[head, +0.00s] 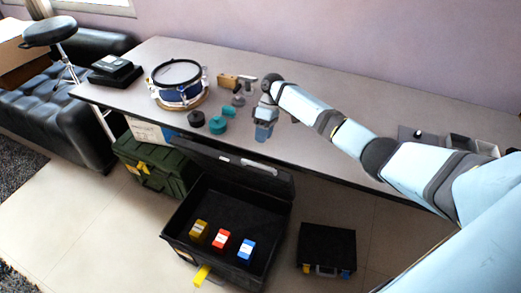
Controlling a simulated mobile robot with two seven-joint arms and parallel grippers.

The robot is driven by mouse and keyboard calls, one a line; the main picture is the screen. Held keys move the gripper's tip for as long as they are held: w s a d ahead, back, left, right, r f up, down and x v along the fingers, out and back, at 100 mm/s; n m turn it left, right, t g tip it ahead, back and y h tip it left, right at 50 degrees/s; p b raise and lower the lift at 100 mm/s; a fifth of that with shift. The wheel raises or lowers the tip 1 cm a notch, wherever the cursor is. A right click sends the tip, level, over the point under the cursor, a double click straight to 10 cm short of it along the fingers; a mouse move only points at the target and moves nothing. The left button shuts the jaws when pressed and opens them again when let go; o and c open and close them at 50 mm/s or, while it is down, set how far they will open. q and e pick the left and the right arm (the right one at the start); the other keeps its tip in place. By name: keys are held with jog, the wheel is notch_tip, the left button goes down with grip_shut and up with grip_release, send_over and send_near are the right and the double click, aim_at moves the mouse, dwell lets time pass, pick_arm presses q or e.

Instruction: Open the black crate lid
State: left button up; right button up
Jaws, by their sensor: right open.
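The black crate (277,240) stands on the floor in front of the table. Its lid (225,168) is raised along the crate's back side, close to the table's front edge, so the inside is exposed. A yellow box (199,232), a red box (221,239) and a blue box (246,249) stand inside it. A yellow latch (202,274) sticks out at the crate's front. My right gripper (263,132) is open and empty, near the table's front edge and above the lid in the picture. It appears apart from the lid. My left gripper is out of view.
The table (340,85) holds a drum (179,85), small teal and black cylinders and a grey tray at right. A green case (150,165) stands left of the crate. A small black case (326,248) lies to its right. Floor at left front is clear.

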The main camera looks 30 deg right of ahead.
jog(key=v, duration=0.4)
jog(key=shift+d+r, duration=0.1)
jog(key=shift+r, duration=0.05)
dwell(0.4)
